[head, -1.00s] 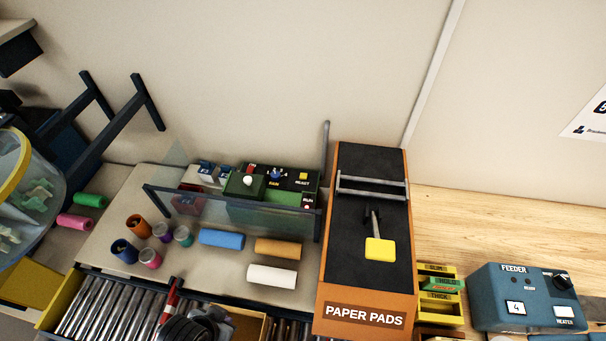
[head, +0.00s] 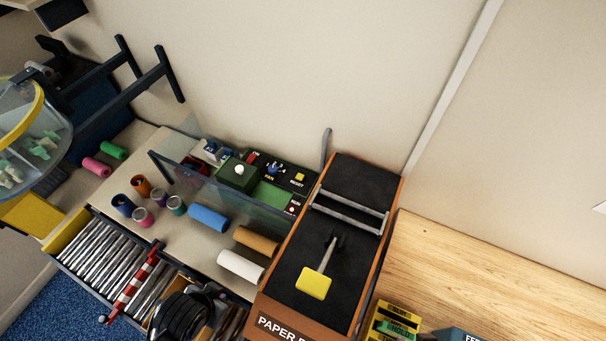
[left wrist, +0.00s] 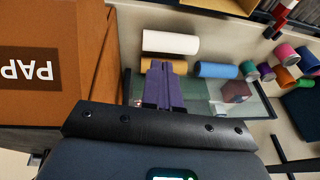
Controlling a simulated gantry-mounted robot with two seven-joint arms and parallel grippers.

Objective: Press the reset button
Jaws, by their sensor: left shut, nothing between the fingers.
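The reset button (head: 299,177) is a small yellow square labelled RESET. It sits on a dark control panel (head: 277,171) behind a clear guard (head: 208,180), beside a blue FAN knob (head: 272,169). My left gripper shows in the left wrist view (left wrist: 165,75), with purple fingers shut together and empty. There the fingers overlap a tan cylinder (left wrist: 150,66) and the clear guard (left wrist: 200,97); the gap to them is unclear. I cannot make out the reset button in the wrist view. My left gripper cannot be made out in the head view. My right gripper is in neither view.
An orange paper pads box (head: 328,240) with a black top stands right of the panel. Blue (head: 208,218), tan (head: 256,240) and white (head: 241,265) cylinders lie before the guard. A dark ribbed object (head: 185,312) is at the bottom.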

